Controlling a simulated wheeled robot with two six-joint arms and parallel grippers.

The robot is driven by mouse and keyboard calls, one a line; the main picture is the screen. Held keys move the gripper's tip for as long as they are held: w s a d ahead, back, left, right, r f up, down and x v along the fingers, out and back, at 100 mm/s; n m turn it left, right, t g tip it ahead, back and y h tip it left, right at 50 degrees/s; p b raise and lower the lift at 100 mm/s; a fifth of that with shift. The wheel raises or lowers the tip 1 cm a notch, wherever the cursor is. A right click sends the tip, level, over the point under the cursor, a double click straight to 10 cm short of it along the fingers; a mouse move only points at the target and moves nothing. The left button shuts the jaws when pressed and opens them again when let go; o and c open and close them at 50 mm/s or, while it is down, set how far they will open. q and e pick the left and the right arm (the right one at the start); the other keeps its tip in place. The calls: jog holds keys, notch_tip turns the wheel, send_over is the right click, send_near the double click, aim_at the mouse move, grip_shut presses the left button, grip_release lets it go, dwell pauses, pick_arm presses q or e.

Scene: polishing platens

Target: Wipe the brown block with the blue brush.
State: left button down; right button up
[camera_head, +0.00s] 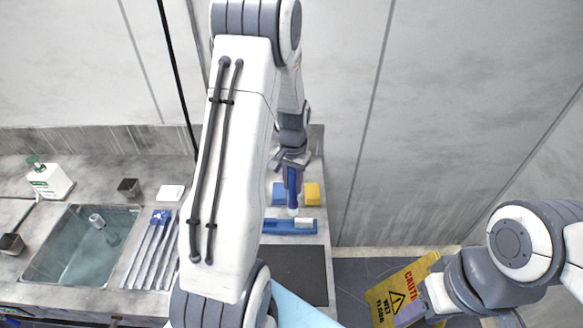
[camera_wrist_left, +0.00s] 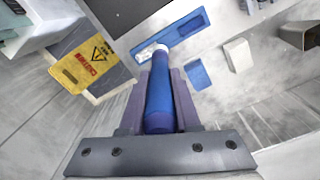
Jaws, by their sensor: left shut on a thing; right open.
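The blue brush (camera_head: 293,188) has a blue handle and a white end. My left gripper (camera_head: 291,168) is shut on its handle and holds it pointing down above the blue tray (camera_head: 276,227). In the left wrist view the brush (camera_wrist_left: 160,95) lies between the jaws (camera_wrist_left: 158,90), its white end near the tray (camera_wrist_left: 184,28). A dark brown block (camera_head: 129,187) stands on the counter behind the sink, well left of the brush; it also shows in the left wrist view (camera_wrist_left: 297,36). My right gripper (camera_head: 421,306) is open and empty by the yellow sign.
A blue block (camera_head: 279,193) and a yellow block (camera_head: 312,194) stand behind the tray. A white block (camera_head: 171,192) lies left of my arm. A sink (camera_head: 75,252), bottle (camera_head: 50,180), dark mat (camera_head: 296,268) and wet-floor sign (camera_head: 398,293) are around.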

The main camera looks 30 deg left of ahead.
aim_at(294, 173)
pick_arm(q)
notch_tip(294, 173, up, 2)
jog(key=shift+d+r+p, duration=0.1)
jog(key=shift+d+p, duration=0.05)
jog(key=shift+p, duration=0.45)
jog(key=shift+r+p, duration=0.7)
jog(key=shift+r, duration=0.15)
jog(key=shift+w, duration=0.1)
